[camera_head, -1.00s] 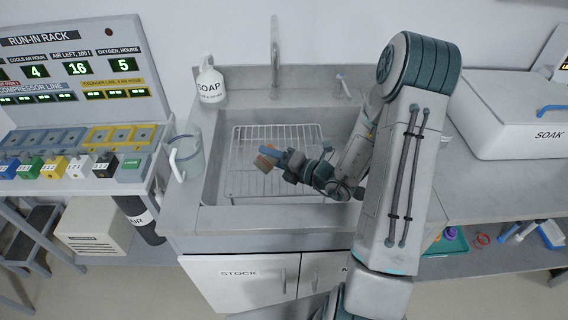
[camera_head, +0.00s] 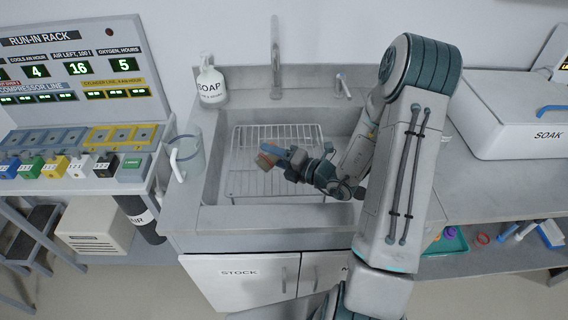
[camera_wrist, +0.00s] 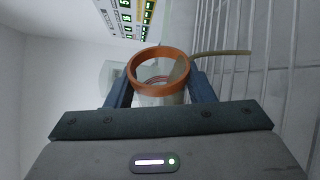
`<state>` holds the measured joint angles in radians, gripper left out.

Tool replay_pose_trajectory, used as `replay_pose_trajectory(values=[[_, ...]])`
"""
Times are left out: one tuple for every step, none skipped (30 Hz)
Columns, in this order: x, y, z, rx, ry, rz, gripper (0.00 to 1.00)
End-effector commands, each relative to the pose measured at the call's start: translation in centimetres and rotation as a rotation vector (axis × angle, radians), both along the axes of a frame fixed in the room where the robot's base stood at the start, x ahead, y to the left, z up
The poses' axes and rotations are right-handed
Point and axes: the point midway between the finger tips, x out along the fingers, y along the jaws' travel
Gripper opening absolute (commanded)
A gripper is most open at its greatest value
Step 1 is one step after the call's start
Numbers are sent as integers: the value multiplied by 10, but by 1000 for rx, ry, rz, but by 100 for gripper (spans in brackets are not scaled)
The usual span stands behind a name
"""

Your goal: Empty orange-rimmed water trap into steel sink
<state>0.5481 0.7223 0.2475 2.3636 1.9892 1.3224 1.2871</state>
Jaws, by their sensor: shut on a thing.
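The orange-rimmed water trap (camera_wrist: 160,91) is in my gripper (camera_wrist: 160,96). In the wrist view its orange ring faces the camera, with a clear cup behind it and the blue fingers on either side. In the head view the trap (camera_head: 266,158) is a small orange-brown shape at the tip of my gripper (camera_head: 280,158), tilted above the wire rack inside the steel sink (camera_head: 213,150). A pale yellowish streak (camera_wrist: 222,53) extends right from the rim in the wrist view. I cannot tell how much water is in the cup.
A wire rack (camera_head: 238,190) lies in the sink. The faucet (camera_head: 276,60) and soap bottle (camera_head: 211,82) stand at the back. A clear jug (camera_head: 190,150) is at the sink's left edge. The run-in rack (camera_head: 70,80) is left, the soak box (camera_head: 515,115) right.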

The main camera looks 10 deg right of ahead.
Motion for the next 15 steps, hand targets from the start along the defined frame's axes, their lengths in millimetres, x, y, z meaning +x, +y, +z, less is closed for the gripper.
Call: replay_pose_trajectory(values=[[0,-1,0,4,2,0,26],[0,-1,0,6,4,0,26],[1,-1,0,9,5,0,26],[1,-1,1,12,7,0,26],[1,-1,1,13,8,0,26],[1,-2,1,16,9,0,26],[1,-2,1,19,11,0,26],[1,-2,1,21,13,0,26],[1,-2,1,24,14,0,26],[1,-3,1,27,16,0,26],[2,-3,1,29,18,0,26],[2,-3,1,32,20,0,26],[2,-3,1,34,21,0,26],[2,-3,1,37,22,0,26],[2,-4,1,39,24,0,26]])
